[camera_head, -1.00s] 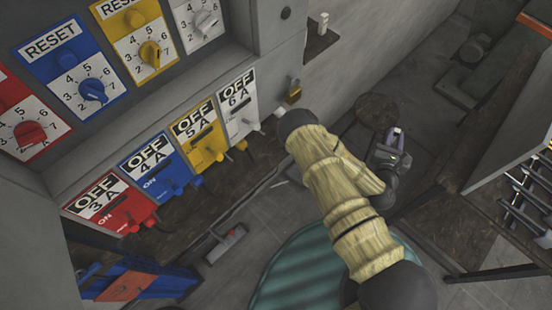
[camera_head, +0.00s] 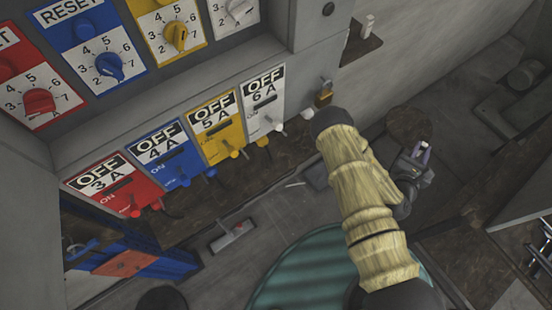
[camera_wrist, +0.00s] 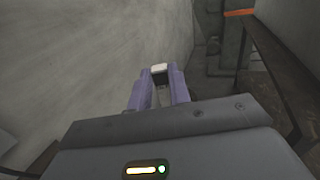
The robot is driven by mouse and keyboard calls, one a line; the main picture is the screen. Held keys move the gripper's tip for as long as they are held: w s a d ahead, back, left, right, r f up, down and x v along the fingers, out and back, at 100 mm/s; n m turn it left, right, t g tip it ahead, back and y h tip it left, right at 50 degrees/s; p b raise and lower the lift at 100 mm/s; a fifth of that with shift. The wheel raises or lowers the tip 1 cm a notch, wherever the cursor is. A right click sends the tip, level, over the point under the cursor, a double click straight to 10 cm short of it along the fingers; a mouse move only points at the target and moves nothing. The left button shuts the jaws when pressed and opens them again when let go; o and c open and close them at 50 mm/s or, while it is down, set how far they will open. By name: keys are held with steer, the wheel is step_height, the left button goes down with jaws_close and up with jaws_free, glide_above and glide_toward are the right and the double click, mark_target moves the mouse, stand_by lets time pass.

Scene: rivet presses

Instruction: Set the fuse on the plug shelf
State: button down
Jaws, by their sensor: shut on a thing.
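My gripper (camera_head: 422,150) is in the right half of the head view, out over the floor and apart from the wall. In the wrist view its two purple fingers (camera_wrist: 159,82) are shut on a small piece with a white top and a dark band, which I take to be the fuse (camera_wrist: 159,69). The fuse is too small to make out in the head view. A small dark shelf (camera_head: 355,47) juts from the wall at the top, with a white cylinder (camera_head: 368,25) standing on it. It looks like the plug shelf. My gripper is to its lower right, not touching it.
Red, blue, yellow and white breakers (camera_head: 185,150) line the panel on the left, with dials above. A padlock (camera_head: 324,93) hangs beside the white one. A round brown stool-like top (camera_head: 410,125) is near my gripper. A dark bench (camera_head: 465,250) stands at lower right.

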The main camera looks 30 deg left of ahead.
steer(key=w+a+f+b, duration=0.2)
steer(key=a+f+b, duration=0.3)
steer(key=f, duration=0.4)
steer(key=w+a+f+n+g+y+b, duration=0.15)
steer(key=w+a+f+y+b, duration=0.3)
steer(key=a+b, duration=0.45)
steer(key=w+a+f+n+y+b, duration=0.3)
steer(key=a+f+b, duration=0.25)
steer(key=b, duration=0.65)
steer(key=a+r+n+g+y+b, duration=0.65)
steer(key=a+b, duration=0.35)
steer(key=b, duration=0.6)
steer(key=s+a+r+n+g+y+b, duration=0.2)
steer(key=s+r+b, duration=0.4)
steer(key=b, duration=1.2)
steer(key=s+g, duration=0.1)
steer(key=s, duration=0.1)
steer(key=shift+s+r+n+y+b, duration=0.3)
steer(key=shift+s+r+b, duration=0.05)
steer(key=shift+s, duration=0.05)
